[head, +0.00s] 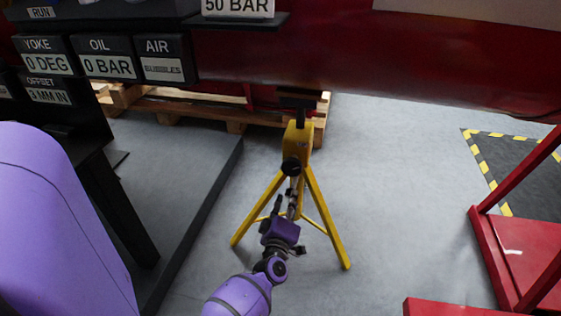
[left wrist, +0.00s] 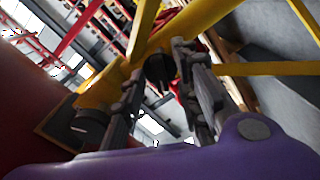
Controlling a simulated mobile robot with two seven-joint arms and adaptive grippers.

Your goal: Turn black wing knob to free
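The black wing knob (head: 292,166) is on the front of the yellow tripod stand (head: 299,139), just above where the legs spread. My left gripper (head: 285,200) is in front of and below the knob, with its fingers pointing up toward it. In the left wrist view the black knob (left wrist: 160,68) shows between the two spread fingers of the left gripper (left wrist: 163,60). The fingers look apart from it, though contact is hard to judge. A second black round part (left wrist: 88,125) is on the yellow body, left of the fingers. My right gripper is not in view.
A large red pipe (head: 380,56) runs above the stand's black top. Wooden pallets (head: 180,106) lie behind. A dark panel with gauge labels (head: 100,62) stands at the left. A red frame (head: 510,245) is at the right. Grey floor between stand and frame is clear.

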